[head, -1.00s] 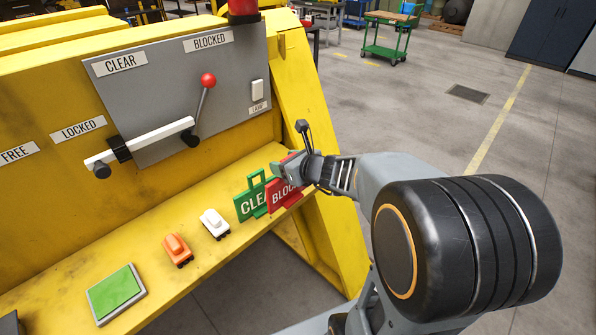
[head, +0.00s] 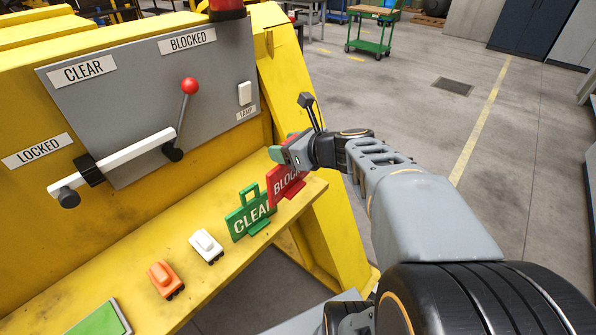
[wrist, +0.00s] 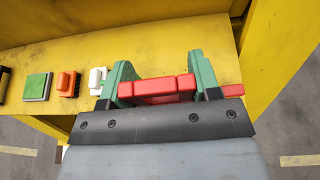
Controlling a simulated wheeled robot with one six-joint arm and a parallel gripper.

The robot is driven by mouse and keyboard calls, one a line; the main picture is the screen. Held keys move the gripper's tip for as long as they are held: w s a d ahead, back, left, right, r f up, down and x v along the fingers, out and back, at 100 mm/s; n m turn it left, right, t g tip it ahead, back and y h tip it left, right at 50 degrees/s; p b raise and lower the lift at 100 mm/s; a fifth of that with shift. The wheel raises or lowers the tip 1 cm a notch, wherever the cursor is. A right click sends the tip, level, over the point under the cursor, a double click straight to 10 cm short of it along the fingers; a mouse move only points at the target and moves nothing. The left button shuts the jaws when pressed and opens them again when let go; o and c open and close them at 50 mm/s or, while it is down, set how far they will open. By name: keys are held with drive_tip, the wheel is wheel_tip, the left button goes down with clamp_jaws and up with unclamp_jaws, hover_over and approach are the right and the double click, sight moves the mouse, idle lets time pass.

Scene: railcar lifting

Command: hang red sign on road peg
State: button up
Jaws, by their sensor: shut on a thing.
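The red sign (head: 284,187), with white lettering partly hidden, is upright at the right end of the yellow ledge, beside and behind the green CLEAR sign (head: 247,219). My gripper (head: 286,152) is shut on the red sign's upper part and holds it, seemingly a little above the ledge. In the wrist view the red sign (wrist: 156,87) lies between the green fingers of my gripper (wrist: 161,72). I cannot make out a road peg in either view.
The yellow ledge (head: 125,278) also holds a white toy railcar (head: 206,246), an orange one (head: 165,279) and a green pad (head: 98,320). A grey panel with a red-knobbed lever (head: 189,87) stands behind. Open floor lies to the right.

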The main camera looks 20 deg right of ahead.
drive_tip(key=w+d+f+b, duration=0.1)
drive_tip(key=w+d+f, duration=0.6)
drive_tip(key=w+f, duration=0.3)
wheel_tip(320, 180, down, 2)
drive_tip(key=shift+w, duration=0.2)
drive_tip(key=shift+d, duration=0.1)
drive_tip(key=shift+f+b, duration=0.3)
drive_tip(key=shift+b, duration=0.05)
drive_tip(key=o, duration=1.2)
drive_tip(key=shift+r, duration=0.1)
